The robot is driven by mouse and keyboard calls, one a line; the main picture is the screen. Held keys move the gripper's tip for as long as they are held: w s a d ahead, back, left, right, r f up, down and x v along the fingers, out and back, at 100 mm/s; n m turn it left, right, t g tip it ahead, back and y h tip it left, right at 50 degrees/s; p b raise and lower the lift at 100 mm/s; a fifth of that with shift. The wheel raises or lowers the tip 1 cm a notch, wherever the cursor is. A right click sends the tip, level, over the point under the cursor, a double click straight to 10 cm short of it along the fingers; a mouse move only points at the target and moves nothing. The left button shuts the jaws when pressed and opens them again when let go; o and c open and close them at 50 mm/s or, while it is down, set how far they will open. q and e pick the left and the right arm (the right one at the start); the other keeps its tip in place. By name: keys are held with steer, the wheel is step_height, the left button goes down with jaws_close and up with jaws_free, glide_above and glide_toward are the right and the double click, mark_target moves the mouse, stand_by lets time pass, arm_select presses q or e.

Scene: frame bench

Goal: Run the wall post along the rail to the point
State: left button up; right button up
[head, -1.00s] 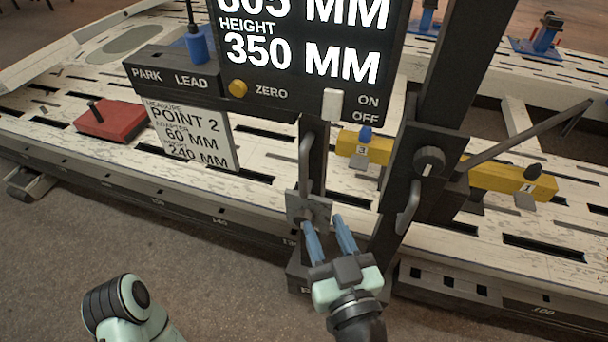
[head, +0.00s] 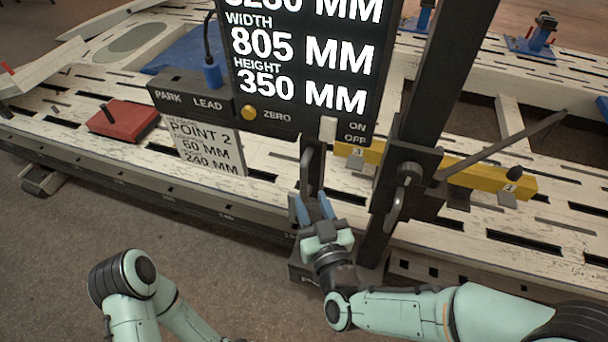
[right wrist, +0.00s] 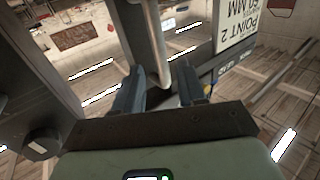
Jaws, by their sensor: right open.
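The wall post (head: 425,90) is a dark upright on the rail (head: 180,205) along the bench's front edge, with a black display (head: 310,55) reading width 805 MM and height 350 MM; its top line is partly cut off. A grey bar handle (head: 305,170) stands on a slimmer upright below the display. My right gripper (head: 313,203) is open at the handle's lower end. In the right wrist view, the handle (right wrist: 157,45) rises between the spread fingers (right wrist: 160,88); contact cannot be told. My left gripper is out of view.
A card (head: 205,145) reads POINT 2, 60 MM, 240 MM. A red block (head: 124,121) lies on the slotted white bench (head: 70,95). A yellow bar (head: 470,175) with tags 3 and 1 lies behind the post. A slanted grey arm (head: 505,145) sticks out right.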

mark_target(305, 186)
steer(key=x, duration=0.6)
steer(key=shift+w+f, duration=0.25)
steer(key=shift+w, duration=0.05)
steer(key=shift+c, duration=0.3)
jaws_close()
